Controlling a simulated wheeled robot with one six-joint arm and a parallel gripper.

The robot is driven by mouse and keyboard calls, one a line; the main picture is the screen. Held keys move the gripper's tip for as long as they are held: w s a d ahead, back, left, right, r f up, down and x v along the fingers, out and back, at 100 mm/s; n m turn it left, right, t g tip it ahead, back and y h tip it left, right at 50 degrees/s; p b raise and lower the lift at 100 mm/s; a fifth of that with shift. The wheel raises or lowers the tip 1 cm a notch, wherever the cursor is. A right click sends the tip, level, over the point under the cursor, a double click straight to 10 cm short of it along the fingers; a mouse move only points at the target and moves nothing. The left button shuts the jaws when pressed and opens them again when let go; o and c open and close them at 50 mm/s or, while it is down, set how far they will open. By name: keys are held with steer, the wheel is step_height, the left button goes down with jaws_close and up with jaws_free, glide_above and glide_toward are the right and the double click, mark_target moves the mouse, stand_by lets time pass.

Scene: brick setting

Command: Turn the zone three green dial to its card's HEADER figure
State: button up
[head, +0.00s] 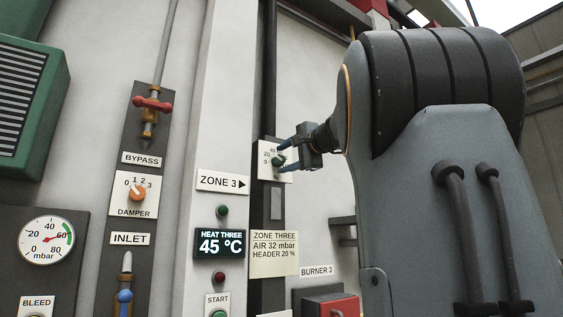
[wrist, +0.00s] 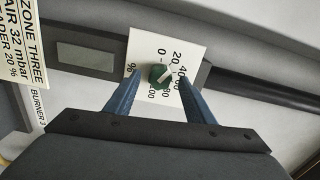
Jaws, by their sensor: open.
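The green dial (head: 277,161) sits on a white scale plate (head: 265,166) on a dark upright, marked from 0 upward in %. In the wrist view the dial (wrist: 158,78) has a pale pointer line angled to the upper right, seemingly between 20 and 40; its exact reading is unclear. My gripper (head: 282,158) is open at the plate. In the wrist view its two blue fingers (wrist: 160,66) stand on either side of the dial, with gaps showing. The zone three card (head: 274,267) reads AIR 32 mbar, HEADER 20 %; part of it shows in the wrist view (wrist: 22,40).
A ZONE 3 sign (head: 221,181) and a HEAT THREE display (head: 219,244) at 45 °C are left of the upright. An orange DAMPER dial (head: 138,194) and a pressure gauge (head: 47,240) are farther left.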

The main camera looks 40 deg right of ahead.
steer(key=s+b, duration=0.1)
steer(key=s, duration=0.5)
steer(key=shift+a+b, duration=0.2)
steer(key=shift+b, duration=0.15)
steer(key=shift+s, duration=0.1)
